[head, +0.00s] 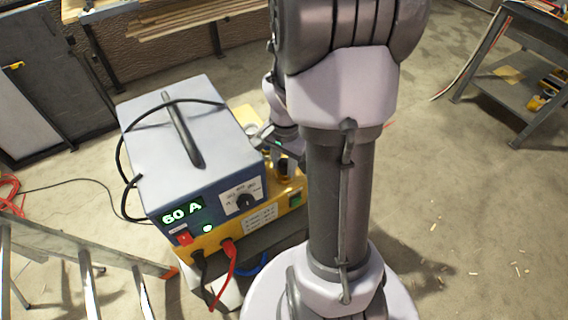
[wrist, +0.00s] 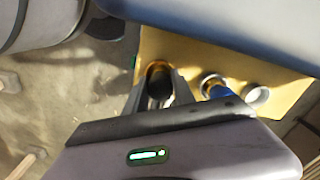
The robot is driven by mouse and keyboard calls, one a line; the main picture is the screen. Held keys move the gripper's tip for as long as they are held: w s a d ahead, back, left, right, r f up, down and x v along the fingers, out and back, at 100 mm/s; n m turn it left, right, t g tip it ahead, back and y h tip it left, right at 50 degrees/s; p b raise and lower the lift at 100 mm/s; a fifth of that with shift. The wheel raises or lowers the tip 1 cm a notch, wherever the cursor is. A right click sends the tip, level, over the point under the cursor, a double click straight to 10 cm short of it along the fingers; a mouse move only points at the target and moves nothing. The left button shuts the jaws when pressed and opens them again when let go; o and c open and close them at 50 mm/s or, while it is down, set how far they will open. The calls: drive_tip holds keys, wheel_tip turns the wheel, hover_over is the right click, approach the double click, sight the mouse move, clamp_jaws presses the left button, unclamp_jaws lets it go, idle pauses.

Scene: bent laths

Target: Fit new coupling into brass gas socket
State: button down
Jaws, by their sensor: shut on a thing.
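My gripper (wrist: 158,92) is over the yellow panel of a welding machine, its two fingers pointing down at it. The fingers are shut on a small dark cylindrical piece, which I take to be the coupling (wrist: 157,88). A brass-coloured round rim (wrist: 158,66), likely the gas socket, shows at the fingertips. I cannot tell whether the coupling is inside the socket or just above it. In the head view my gripper (head: 287,160) is beside the machine's right side, mostly hidden behind my arm.
The welding machine (head: 165,120) has a grey-blue case and a lit "60 A" display. A ringed fitting with a blue part (wrist: 214,86) and a pale round fitting (wrist: 257,96) are right of the fingers. Red and blue cables (head: 230,262) hang at its front. A ladder (head: 85,262) is left.

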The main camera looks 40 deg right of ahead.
drive_tip(key=c, duration=1)
unclamp_jaws()
drive_tip(key=shift+o, duration=0.2)
wheel_tip(320, 180, up, 18)
drive_tip(key=f+p, duration=0.1)
drive_tip(key=p, duration=0.6)
drive_tip(key=a+r+n, duration=0.1)
drive_tip(key=a, duration=0.2)
drive_tip(key=a+r+n+t+b, duration=0.1)
drive_tip(key=a, duration=0.2)
drive_tip(key=a+r+n+t+b, duration=0.1)
drive_tip(key=a+n, duration=0.1)
drive_tip(key=a, duration=0.1)
drive_tip(key=shift+w+a+r, duration=0.1)
drive_tip(key=shift+a+r, duration=0.3)
drive_tip(key=s+a+n+t+y+b, duration=0.1)
drive_tip(key=s+a+n, duration=0.2)
drive_tip(key=a, duration=0.4)
drive_tip(key=s+a+r+n+t+y+b, duration=0.1)
drive_tip(key=s+a+n+t, duration=0.1)
drive_tip(key=s+a+n, duration=0.2)
drive_tip(key=a, duration=0.3)
drive_tip(key=shift+a+r+t+b, duration=0.15)
drive_tip(key=shift+r+t+b, duration=0.15)
drive_tip(key=shift+b, duration=0.1)
